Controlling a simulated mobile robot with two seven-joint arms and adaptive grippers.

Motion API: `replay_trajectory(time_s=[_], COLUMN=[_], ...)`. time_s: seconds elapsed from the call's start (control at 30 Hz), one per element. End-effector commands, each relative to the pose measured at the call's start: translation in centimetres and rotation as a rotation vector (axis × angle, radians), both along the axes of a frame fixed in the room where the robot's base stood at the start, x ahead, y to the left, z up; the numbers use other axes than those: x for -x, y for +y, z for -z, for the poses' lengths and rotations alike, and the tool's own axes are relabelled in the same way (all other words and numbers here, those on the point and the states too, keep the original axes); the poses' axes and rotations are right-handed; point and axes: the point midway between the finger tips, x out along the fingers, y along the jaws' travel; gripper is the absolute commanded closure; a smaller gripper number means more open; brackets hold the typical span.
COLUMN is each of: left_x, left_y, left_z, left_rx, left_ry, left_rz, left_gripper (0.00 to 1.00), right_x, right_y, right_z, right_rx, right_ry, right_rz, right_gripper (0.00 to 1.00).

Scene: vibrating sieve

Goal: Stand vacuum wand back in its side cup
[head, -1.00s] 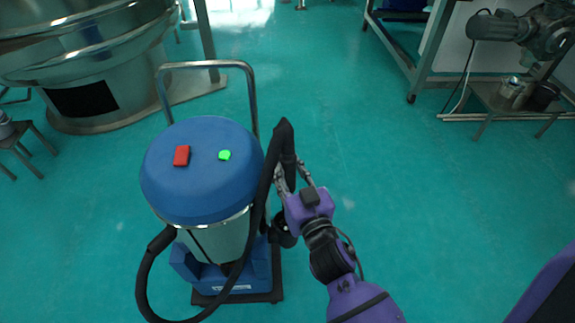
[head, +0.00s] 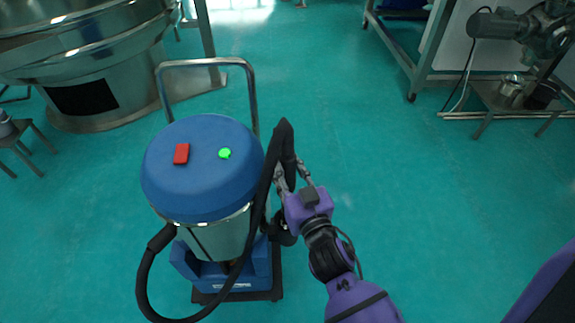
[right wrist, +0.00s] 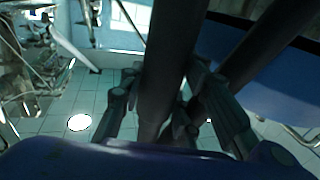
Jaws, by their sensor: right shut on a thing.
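The black vacuum wand (head: 285,150) stands nearly upright at the right side of the blue vacuum cleaner (head: 202,165). My right gripper (head: 291,176) is shut on the wand below its bent top. In the right wrist view the wand (right wrist: 172,60) runs between the fingers of my right gripper (right wrist: 165,118). A dark side cup (head: 282,232) shows low at the vacuum's right side, partly behind my gripper and the hose. I cannot tell whether the wand's lower end is inside it. My left gripper is not in view.
The black hose (head: 143,285) loops in front of the vacuum. A metal push handle (head: 207,63) rises behind it. The large steel sieve (head: 85,60) stands at the back left, and a steel frame (head: 425,55) at the back right. The floor to the right is clear.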

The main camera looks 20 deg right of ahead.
Motion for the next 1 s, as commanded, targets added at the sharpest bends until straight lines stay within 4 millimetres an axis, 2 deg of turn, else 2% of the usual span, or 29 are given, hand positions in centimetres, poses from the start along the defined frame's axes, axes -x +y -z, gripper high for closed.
replay_trajectory(time_s=[0.07, 0.1, 0.23, 0.53, 0.67, 0.77, 1.0], left_x=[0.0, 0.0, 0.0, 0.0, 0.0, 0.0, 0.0], left_y=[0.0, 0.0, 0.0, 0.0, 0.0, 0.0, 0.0], left_z=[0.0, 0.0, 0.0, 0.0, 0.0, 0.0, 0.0], left_rx=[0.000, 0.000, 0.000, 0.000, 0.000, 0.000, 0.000], left_ry=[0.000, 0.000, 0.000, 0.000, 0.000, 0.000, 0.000], left_rz=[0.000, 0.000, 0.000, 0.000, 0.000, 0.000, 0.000], left_gripper=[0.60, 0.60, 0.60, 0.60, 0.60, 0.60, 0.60], right_x=[0.0, 0.0, 0.0, 0.0, 0.9, 2.4, 7.6], right_y=[0.0, 0.0, 0.0, 0.0, 0.0, -0.1, -0.1], right_z=[-0.1, -0.1, -0.1, 0.1, 0.2, 0.2, 0.2], right_rx=[0.000, 0.000, 0.000, 0.001, 0.000, 0.000, -0.001], right_ry=[-0.003, -0.003, -0.002, 0.002, 0.003, 0.005, 0.005], right_rz=[-0.001, -0.001, 0.000, 0.001, 0.001, 0.002, 0.002], right_gripper=[0.96, 0.66, 0.49, 0.48, 0.48, 0.48, 0.48])
